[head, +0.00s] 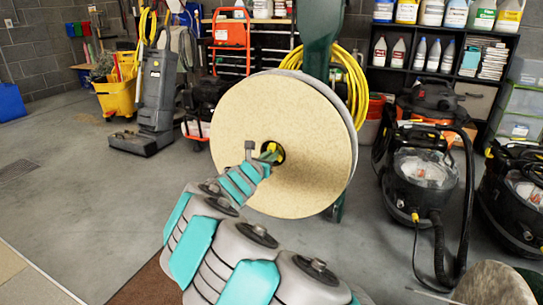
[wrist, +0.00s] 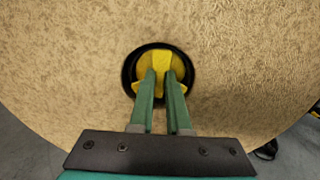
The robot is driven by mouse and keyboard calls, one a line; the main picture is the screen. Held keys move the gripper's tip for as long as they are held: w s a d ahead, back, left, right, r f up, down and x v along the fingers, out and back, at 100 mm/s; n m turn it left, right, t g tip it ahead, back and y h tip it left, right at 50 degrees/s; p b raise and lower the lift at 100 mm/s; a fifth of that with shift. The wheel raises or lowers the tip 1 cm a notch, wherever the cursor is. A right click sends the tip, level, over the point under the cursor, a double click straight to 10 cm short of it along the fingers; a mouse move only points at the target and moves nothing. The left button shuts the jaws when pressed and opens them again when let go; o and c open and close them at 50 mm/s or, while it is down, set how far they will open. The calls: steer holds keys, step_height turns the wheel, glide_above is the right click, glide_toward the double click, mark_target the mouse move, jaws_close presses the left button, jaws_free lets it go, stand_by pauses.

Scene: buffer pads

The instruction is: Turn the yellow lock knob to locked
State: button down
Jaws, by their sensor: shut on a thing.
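The yellow lock knob (wrist: 161,64) sits in a black recessed ring at the centre of a round tan pad (head: 240,130). My gripper (wrist: 161,78) is at the knob, with its two green fingers on either side of the knob's raised yellow grip, shut on it. In the wrist view, yellow parts show above, between and beside the fingertips. In the head view, a little of the knob (head: 271,147) shows beside my gripper (head: 262,160), and the rest is hidden. I cannot tell from the frames whether the knob is at locked.
The pad stands upright on a green machine (head: 322,40) with a coiled yellow cord (head: 350,85). Black vacuums (head: 425,170) stand to the right. A grey floor machine (head: 155,95) and yellow bucket (head: 117,97) stand at the left.

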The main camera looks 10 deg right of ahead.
stand_by(0.3)
steer(key=m+b, duration=0.6)
steer(key=b, duration=0.2)
steer(key=shift+m, duration=0.4)
